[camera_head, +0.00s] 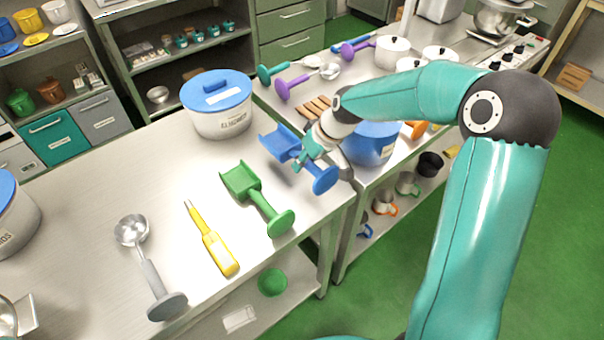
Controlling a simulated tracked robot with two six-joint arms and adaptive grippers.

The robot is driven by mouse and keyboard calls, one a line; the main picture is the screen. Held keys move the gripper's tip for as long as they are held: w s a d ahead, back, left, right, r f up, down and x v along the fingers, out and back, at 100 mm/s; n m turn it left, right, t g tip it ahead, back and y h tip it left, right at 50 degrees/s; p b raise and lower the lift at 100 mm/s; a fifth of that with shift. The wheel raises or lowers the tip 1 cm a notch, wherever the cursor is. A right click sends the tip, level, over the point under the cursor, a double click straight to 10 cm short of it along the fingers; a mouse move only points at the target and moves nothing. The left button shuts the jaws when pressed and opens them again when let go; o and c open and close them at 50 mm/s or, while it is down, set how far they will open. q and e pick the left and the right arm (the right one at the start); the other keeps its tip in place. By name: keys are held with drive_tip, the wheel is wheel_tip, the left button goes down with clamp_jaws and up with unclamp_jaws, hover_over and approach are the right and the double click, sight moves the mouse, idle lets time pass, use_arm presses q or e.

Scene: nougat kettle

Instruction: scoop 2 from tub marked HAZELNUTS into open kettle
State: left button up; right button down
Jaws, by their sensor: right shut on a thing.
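My right gripper (312,152) is shut on the blue scoop (278,142), near the table's right edge. The scoop's pan points up and left, and its round end (325,179) points down and right. I cannot tell whether it touches the table. A white tub with a blue lid (222,118) stands at the table's back; its label is too small to read surely. Another blue-lidded tub (10,225) is cut off at the left edge, its label ending in "DS". No label reading HAZELNUTS and no open kettle can be made out. My left gripper is out of view.
A green scoop (257,197), a yellow-handled tool (212,243) and a metal ladle (146,262) lie on the front table. A blue vessel (370,146) is partly hidden behind my right arm. White lidded pots (392,52) and purple and green utensils stand farther back.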

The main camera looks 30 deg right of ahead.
wheel_tip(320, 180, up, 20)
drive_tip(key=p, duration=0.4)
drive_tip(key=shift+f, duration=0.15)
